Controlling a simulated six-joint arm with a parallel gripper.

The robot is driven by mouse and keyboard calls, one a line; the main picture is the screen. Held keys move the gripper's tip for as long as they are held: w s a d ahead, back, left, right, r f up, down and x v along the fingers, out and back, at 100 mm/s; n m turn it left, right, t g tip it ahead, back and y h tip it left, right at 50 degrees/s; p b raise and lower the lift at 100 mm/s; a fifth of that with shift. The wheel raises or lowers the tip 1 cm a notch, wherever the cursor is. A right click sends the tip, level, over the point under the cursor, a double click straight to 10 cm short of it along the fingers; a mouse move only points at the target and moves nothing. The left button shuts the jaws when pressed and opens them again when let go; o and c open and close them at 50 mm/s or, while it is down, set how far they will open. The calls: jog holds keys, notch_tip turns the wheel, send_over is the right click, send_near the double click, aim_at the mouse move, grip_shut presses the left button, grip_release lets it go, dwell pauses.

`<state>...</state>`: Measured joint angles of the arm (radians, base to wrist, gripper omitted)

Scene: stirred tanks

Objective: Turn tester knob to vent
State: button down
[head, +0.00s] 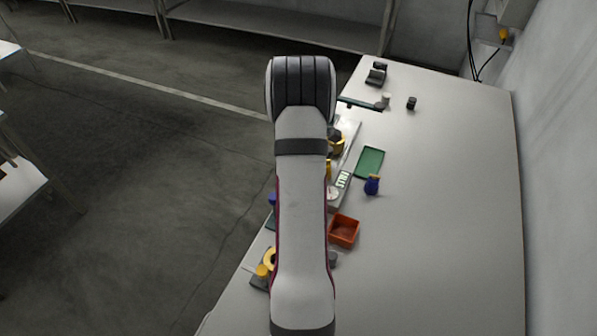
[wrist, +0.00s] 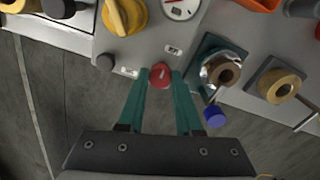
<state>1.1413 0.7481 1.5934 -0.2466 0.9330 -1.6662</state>
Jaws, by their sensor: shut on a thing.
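A small red round knob (wrist: 160,75) with a pale pointer mark is at the front edge of the grey tester panel (wrist: 148,45) in the wrist view. The teal fingers of my gripper (wrist: 161,84) are on either side of it and shut on it. A white dial gauge (wrist: 181,8) sits on the panel above the knob, with a small label plate (wrist: 173,50) between them. In the head view my arm hides the gripper and the red knob; the gauge (head: 333,193) shows just right of the arm.
A yellow knob (wrist: 125,15) stands left of the gauge. Metal fittings with tan rings (wrist: 279,90) and a blue cap (wrist: 215,116) are to the right. An orange bin (head: 344,230), green tray (head: 369,162) and blue bottle (head: 372,185) stand on the table; its right side is clear.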

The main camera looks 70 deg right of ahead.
jog(key=c, duration=0.6)
grip_release()
notch_tip(320, 180, up, 16)
jog(key=shift+f, duration=0.1)
